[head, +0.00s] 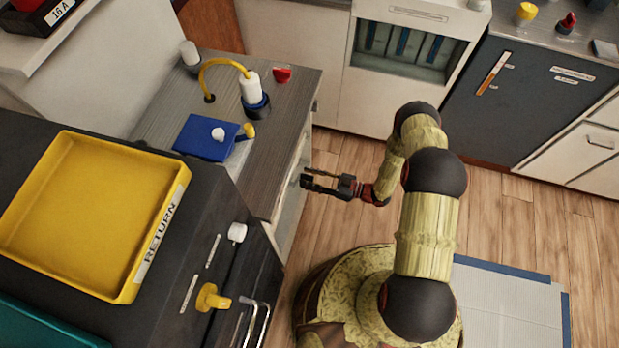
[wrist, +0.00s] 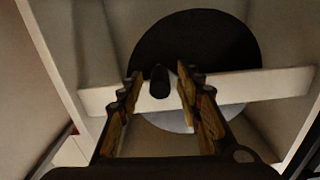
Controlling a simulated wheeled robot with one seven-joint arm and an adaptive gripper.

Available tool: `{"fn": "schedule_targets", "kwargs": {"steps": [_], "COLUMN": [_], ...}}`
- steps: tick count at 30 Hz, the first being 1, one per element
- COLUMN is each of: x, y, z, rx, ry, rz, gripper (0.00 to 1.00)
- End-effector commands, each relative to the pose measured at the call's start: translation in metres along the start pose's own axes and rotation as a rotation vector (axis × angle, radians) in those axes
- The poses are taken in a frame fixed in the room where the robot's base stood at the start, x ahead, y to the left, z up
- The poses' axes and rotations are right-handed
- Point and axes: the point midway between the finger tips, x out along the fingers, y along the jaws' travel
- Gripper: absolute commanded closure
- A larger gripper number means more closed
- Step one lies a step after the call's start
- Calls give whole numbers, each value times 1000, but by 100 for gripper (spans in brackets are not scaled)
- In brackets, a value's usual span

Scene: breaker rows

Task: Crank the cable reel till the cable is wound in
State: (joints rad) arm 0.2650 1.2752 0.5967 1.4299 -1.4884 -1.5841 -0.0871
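In the wrist view a large dark round disc (wrist: 215,40), which looks like the cable reel, sits in a pale recess behind a white crossbar (wrist: 265,85). A dark knob (wrist: 159,82), which looks like the crank handle, sticks out towards me. My gripper (head: 309,179) is open, its two fingers apart, with the knob showing between the fingertips in the wrist view; I cannot tell whether they touch it. In the head view my gripper is beside the front of the wooden-topped counter (head: 283,135), and the reel is hidden there. No cable can be made out.
The counter holds a blue box (head: 205,138), a white cylinder (head: 250,88) with a yellow hose and a red knob (head: 282,75). A dark unit with a yellow RETURN tray (head: 75,215) and protruding handles stands at left. Wooden floor (head: 345,150) is open around my gripper.

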Motion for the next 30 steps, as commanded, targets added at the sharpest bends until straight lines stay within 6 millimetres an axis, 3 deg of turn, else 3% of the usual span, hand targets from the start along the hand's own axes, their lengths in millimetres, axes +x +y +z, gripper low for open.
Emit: {"fn": "schedule_targets", "kwargs": {"steps": [4, 22, 30], "x": [0, 0, 0], "y": [0, 0, 0], "z": [0, 0, 0], "rx": [0, 0, 0], "ry": [0, 0, 0], "rz": [0, 0, 0], "gripper": [65, 99, 100]}}
